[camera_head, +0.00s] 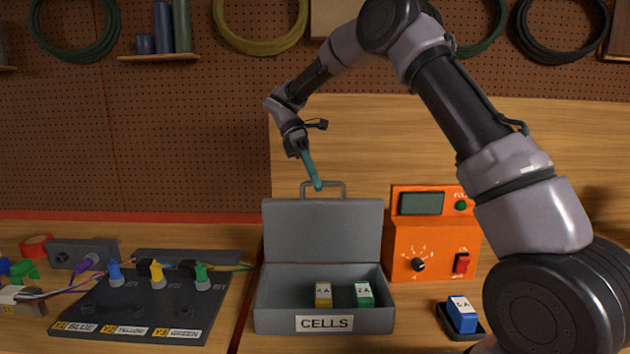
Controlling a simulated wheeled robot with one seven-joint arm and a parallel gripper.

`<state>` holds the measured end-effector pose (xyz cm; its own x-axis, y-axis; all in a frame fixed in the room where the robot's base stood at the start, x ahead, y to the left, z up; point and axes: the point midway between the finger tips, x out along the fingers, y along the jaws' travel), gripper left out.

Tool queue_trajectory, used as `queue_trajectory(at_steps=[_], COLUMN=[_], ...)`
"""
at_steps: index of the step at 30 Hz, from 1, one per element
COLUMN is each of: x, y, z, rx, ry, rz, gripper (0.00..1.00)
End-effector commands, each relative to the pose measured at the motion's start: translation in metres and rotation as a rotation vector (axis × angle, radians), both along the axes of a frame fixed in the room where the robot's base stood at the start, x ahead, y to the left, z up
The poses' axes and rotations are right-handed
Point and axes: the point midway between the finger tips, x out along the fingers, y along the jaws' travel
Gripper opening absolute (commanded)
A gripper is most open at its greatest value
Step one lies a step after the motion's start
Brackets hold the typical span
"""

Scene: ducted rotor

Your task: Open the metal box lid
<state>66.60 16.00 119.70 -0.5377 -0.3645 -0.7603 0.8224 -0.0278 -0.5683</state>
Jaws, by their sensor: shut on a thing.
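The grey metal box (268,308) labelled CELLS stands on the bench in the middle of the view. Its lid (323,230) stands up at the back, roughly upright, so the inside shows. A yellow cell (323,294) and a green cell (363,295) stand inside the box. A wire-like handle (336,184) rises from the lid's top edge. My gripper (316,184) reaches down from above to the left part of this handle. Its teal fingers are shut on the handle, though the exact contact is small in the view.
An orange meter (432,240) stands close to the box's right side. A blue cell (462,314) sits in a small dark tray at the right. A dark connector board (140,310) with coloured plugs lies to the left. The pegboard wall holds cable coils (261,50).

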Motion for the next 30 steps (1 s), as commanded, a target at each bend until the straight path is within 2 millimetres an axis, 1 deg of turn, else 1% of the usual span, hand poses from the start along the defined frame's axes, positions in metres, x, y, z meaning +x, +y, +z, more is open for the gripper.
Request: queue_trajectory(at_steps=[1, 9, 10, 11, 12, 23, 26, 30], x=[0.0, 0.0, 0.0, 0.0, 0.0, 0.001, 0.007, 0.019], y=[-0.001, -0.001, -0.001, -0.001, -0.001, 0.001, 0.004, 0.013], z=[-0.003, -0.003, -0.003, -0.003, -0.002, 0.001, 0.008, 0.025], rx=[-0.003, -0.003, -0.003, -0.003, -0.003, 0.0, -0.001, -0.001], ry=[0.003, 0.004, 0.004, 0.004, 0.004, 0.001, 0.0, 0.0], rz=[0.002, 0.001, 0.001, 0.001, 0.001, 0.001, 0.001, 0.001], gripper=[0.0, 0.0, 0.21, 0.32, 0.47, 0.47, 0.47, 0.47])
